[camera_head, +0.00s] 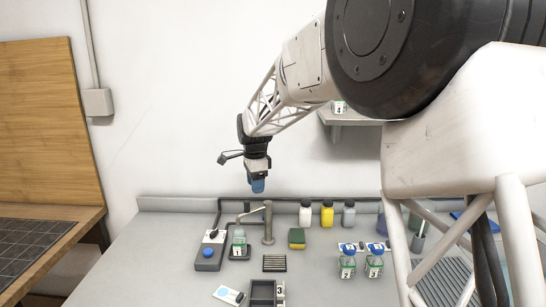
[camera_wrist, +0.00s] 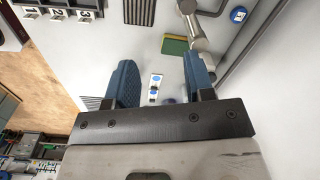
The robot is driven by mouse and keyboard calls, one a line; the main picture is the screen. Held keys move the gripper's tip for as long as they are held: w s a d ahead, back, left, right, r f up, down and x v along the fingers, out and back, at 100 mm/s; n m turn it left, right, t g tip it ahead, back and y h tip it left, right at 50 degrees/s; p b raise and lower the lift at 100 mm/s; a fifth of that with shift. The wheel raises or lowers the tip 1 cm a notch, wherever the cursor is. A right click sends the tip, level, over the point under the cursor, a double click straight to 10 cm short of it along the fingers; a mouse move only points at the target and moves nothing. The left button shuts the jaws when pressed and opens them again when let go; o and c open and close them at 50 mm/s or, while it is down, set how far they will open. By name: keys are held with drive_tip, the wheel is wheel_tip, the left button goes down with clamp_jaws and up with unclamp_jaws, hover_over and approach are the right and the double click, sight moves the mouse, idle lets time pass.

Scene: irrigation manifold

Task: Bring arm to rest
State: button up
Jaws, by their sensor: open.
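My gripper (camera_head: 258,186) hangs from my arm above the back of the grey bench, pointing down. In the wrist view its two blue fingers (camera_wrist: 160,84) stand apart with nothing held between them. Below and around it in the head view are a metal tap (camera_head: 268,222) and a jar labelled 1 (camera_head: 239,245). Two more labelled jars, 2 (camera_head: 347,264) and 3 (camera_head: 374,262), stand to the right. My arm hides part of the right side of the bench.
A yellow-green sponge (camera_head: 297,238), several bottles (camera_head: 327,214), a grey box with a blue button (camera_head: 208,254) and a dark compartment tray (camera_head: 263,291) stand on the bench. A wall shelf (camera_head: 350,117) holds a jar labelled 4 (camera_head: 339,107). The air left of my gripper is clear.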

drive_tip(key=s+d+r+n+t, duration=0.1)
drive_tip(key=s+d+r+n, duration=0.2)
drive_tip(key=s+d, duration=0.65)
drive_tip(key=s+d+r+n, duration=0.3)
drive_tip(key=s+d, duration=0.3)
drive_tip(key=s, duration=0.6)
drive_tip(key=s+d+f+n, duration=0.2)
drive_tip(key=s+d, duration=0.1)
drive_tip(key=s, duration=0.5)
drive_tip(key=s+d+f+n+t, duration=0.1)
drive_tip(key=s+d+f+n, duration=0.1)
drive_tip(key=s, duration=0.7)
drive_tip(key=s+d+f+n, duration=0.2)
drive_tip(key=s+d+n, duration=0.2)
drive_tip(key=s, duration=0.5)
drive_tip(key=shift+d+f, duration=0.25)
drive_tip(key=shift+f, duration=0.05)
